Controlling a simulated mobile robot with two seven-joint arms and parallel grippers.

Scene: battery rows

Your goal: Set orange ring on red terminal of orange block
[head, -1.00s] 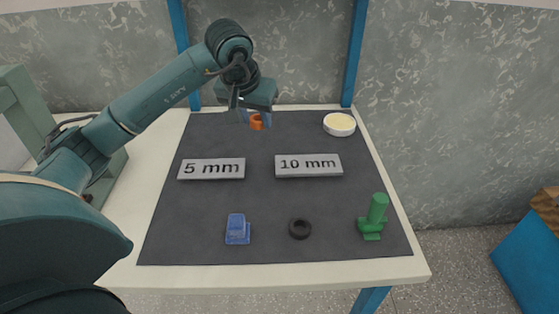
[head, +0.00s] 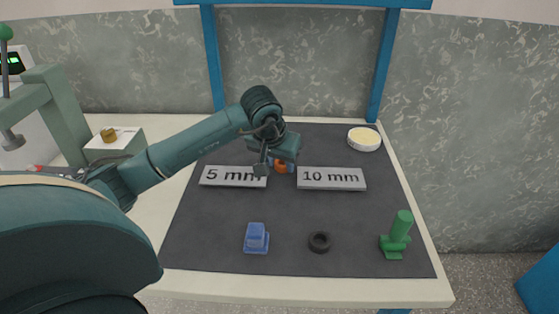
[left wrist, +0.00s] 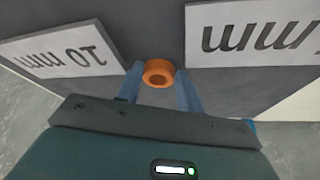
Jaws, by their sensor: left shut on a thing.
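The orange ring (head: 282,168) is between the fingertips of my left gripper (head: 280,164), which is shut on it. I see no orange block and no red terminal in these frames. My right gripper is not in view.
The dark mat (head: 290,205) holds a 5 mm plate (head: 215,176), a 10 mm plate (head: 332,179), a blue block (head: 256,240), a black ring (head: 320,242), a green piece (head: 398,236) and a pale round dish (head: 364,139). The mat between plates and front row is clear.

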